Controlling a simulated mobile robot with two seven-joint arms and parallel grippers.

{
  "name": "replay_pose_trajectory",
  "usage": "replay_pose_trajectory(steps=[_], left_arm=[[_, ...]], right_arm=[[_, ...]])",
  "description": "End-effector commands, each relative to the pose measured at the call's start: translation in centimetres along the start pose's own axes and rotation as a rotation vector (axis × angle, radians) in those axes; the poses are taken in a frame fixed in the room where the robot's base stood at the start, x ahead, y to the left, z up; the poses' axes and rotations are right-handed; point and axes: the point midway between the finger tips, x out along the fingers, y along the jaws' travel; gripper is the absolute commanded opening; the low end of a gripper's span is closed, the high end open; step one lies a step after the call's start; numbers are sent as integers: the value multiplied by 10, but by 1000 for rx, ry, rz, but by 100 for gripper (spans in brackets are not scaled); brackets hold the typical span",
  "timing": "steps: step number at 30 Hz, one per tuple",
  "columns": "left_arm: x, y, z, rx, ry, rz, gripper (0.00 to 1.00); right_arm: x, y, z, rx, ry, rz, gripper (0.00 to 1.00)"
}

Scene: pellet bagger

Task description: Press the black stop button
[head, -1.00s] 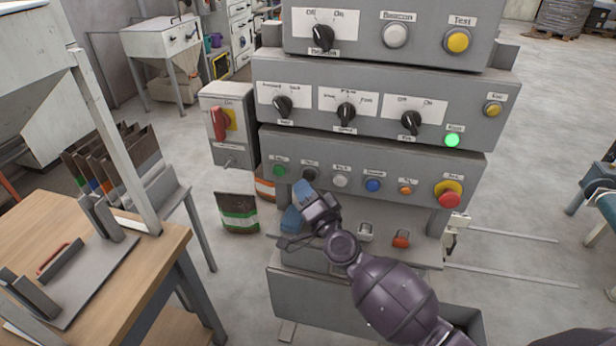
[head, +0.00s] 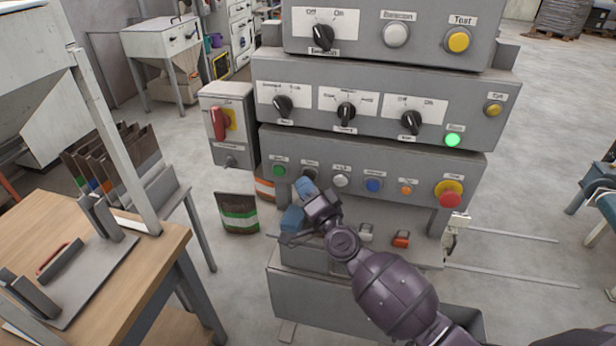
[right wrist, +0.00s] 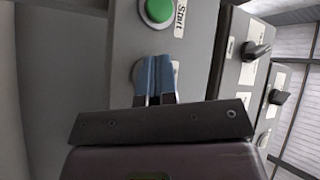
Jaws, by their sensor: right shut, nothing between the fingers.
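The black stop button (head: 310,172) is in the lower panel row, just right of the green start button (head: 279,170), and is partly covered by my gripper. My right gripper (head: 304,188) has blue fingertips, shut and empty, right at the stop button in the head view. In the right wrist view the shut fingertips (right wrist: 155,72) point at the panel beside the green start button (right wrist: 158,10) and hide most of the button behind them. Only a grey rim shows there, and I cannot tell whether they touch. My left gripper is not in view.
The same row holds a white button (head: 341,180), a blue button (head: 374,185), an orange button (head: 406,190) and a red emergency button (head: 449,194). Selector knobs sit on the panels above. A red-handled switch box (head: 228,125) stands at the left. A wooden table (head: 150,262) is at lower left.

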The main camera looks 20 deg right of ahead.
Motion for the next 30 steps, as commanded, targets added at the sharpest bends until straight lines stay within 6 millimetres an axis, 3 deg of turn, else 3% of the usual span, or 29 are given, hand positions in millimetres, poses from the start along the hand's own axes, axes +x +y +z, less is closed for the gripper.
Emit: replay_pose_trajectory(steps=[16,30], left_arm=[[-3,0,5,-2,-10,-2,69],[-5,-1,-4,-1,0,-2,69]], right_arm=[[2,1,-2,-1,0,0,0],[-8,-6,6,-1,0,0,0]])
